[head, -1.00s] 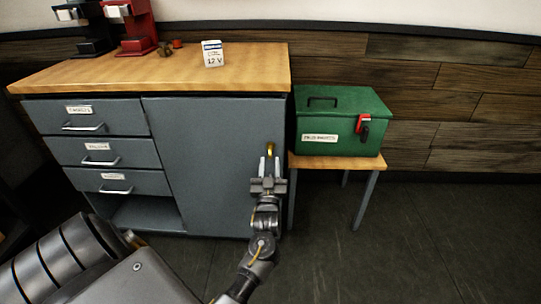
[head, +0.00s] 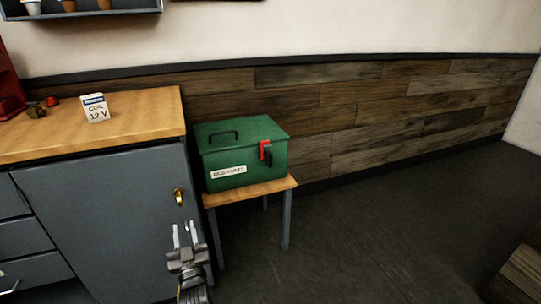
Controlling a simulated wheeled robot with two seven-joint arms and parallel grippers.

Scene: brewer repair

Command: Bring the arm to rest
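My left gripper (head: 183,234) comes in from the bottom of the head view with its two fingers apart and nothing between them. It is just below the brass door handle (head: 180,198) in the picture, apart from it. The handle is on the grey cabinet door (head: 105,215), which looks shut. My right gripper is out of view.
A green case (head: 225,172) with a red latch stands on a small wooden stand (head: 270,190) right of the cabinet. A "COIL 12 V" card (head: 96,108) stands on the wooden worktop (head: 140,115).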

